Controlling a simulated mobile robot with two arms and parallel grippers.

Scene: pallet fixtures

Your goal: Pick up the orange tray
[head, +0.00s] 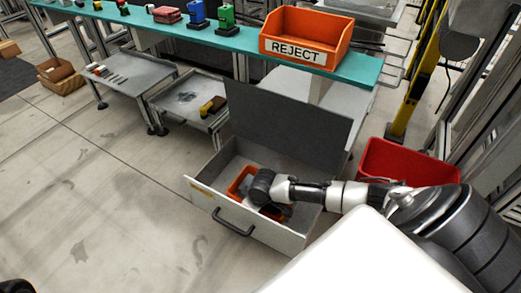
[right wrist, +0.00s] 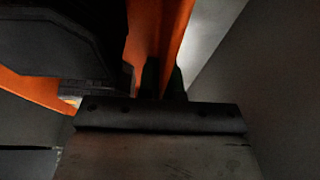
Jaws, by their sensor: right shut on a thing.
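The orange tray (head: 239,181) lies inside the open grey drawer (head: 290,238) in the head view, partly hidden behind my right arm. My right gripper (right wrist: 163,80) is down in the drawer and shut on the tray's wall. In the right wrist view the orange wall of the tray (right wrist: 172,35) runs up from between the dark fingers. That view is dark, and most of the tray is out of it. I cannot tell whether the tray touches the drawer floor. My left gripper is not in view.
The drawer's grey lid (head: 285,120) stands raised at the back. An orange REJECT bin (head: 295,53) sits on the teal shelf (head: 225,38) above. A red bin (head: 405,160) stands to the right, by a yellow post (head: 415,75).

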